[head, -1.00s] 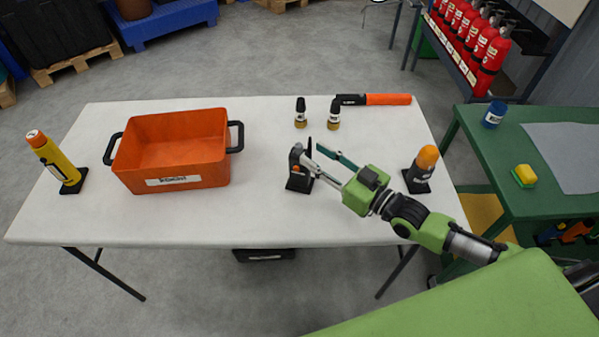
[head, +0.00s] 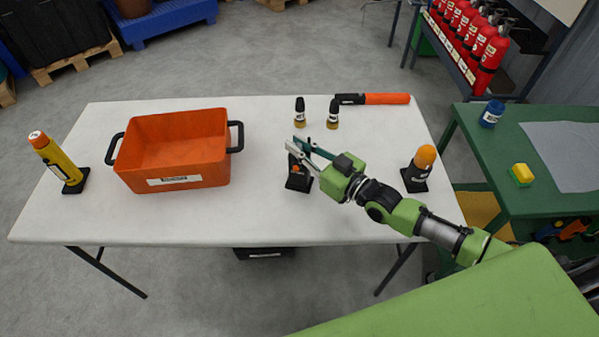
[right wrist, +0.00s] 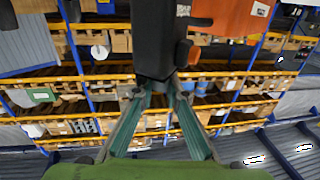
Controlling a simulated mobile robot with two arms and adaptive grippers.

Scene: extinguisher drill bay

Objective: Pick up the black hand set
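The black hand set (head: 293,179) stands upright on a black base near the middle of the white table, with a small orange part on its side. My right gripper (head: 293,142) reaches in from the right, its two fingers apart at the hand set's upper part. The fingers partly hide it in the head view. In the right wrist view, the hand set (right wrist: 155,45) comes down from the top edge, its end between or just beyond the fingertips (right wrist: 160,92). Contact is unclear. My left gripper is not in view.
An orange crate (head: 134,165) with black handles is left on the white table (head: 250,225), and a yellow torch (head: 60,160) further left. An orange-topped black device (head: 419,168) stands near my right arm.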

